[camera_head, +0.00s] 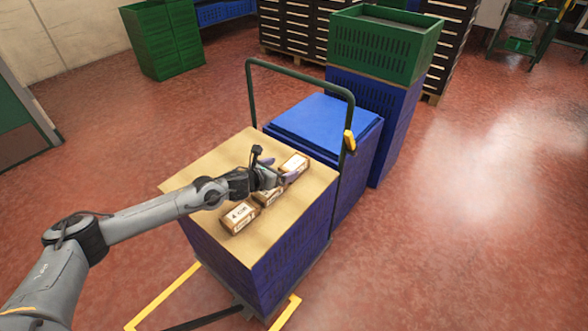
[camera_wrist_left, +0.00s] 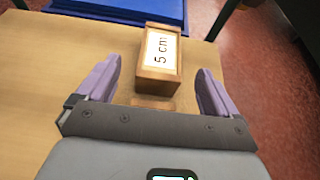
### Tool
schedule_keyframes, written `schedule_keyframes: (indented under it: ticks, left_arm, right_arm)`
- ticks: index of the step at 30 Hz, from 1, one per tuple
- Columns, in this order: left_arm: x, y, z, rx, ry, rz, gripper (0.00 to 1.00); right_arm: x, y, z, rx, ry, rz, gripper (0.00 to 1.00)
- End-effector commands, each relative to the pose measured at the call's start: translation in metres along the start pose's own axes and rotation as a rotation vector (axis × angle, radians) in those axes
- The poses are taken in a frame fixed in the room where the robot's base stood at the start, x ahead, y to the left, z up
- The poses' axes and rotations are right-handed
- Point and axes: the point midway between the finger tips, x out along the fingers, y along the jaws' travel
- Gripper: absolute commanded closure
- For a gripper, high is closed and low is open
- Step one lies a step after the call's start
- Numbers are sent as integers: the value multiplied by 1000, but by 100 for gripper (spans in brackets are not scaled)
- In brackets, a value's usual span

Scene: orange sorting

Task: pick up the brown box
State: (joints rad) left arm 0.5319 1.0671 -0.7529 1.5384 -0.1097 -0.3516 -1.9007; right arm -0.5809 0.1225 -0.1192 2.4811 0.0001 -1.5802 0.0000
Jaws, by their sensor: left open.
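My left gripper (camera_head: 281,170) is open above the wooden board, with its purple fingers apart. In the left wrist view, a brown box (camera_wrist_left: 158,60) labelled "5 cm" lies between and slightly beyond the fingertips, with a gap on each side. In the head view, one brown box (camera_head: 295,162) lies at the fingertips. A second brown box (camera_head: 238,217), marked "4 cm", lies nearer, below the wrist. A third brown box (camera_head: 267,197) is partly hidden under the gripper. My right gripper is in neither view.
The boxes lie on a wooden board (camera_head: 208,170) on top of blue crates. A dark green cart handle (camera_head: 300,72) rises behind the board. A blue lidded stack (camera_head: 325,125) and a green crate (camera_head: 385,45) stand beyond it. The board's left part is clear.

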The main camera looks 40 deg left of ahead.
Motion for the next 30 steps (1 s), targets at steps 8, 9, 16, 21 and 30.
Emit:
schedule_keyframes:
  ticks: [8, 9, 16, 21, 30]
  left_arm:
    - [37, 0, -2, -4, -2, -2, 6]
    - [40, 0, -1, -3, -2, -2, 6]
    - [45, 0, 0, -1, 1, -2, 6]
    - [44, 0, 0, -1, 0, -2, 16]
    - [44, 0, 0, -1, 0, -2, 62]
  right_arm:
    - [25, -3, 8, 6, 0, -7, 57]
    - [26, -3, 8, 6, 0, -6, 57]
    - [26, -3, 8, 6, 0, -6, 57]
    - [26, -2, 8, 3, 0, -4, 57]
    - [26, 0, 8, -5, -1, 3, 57]
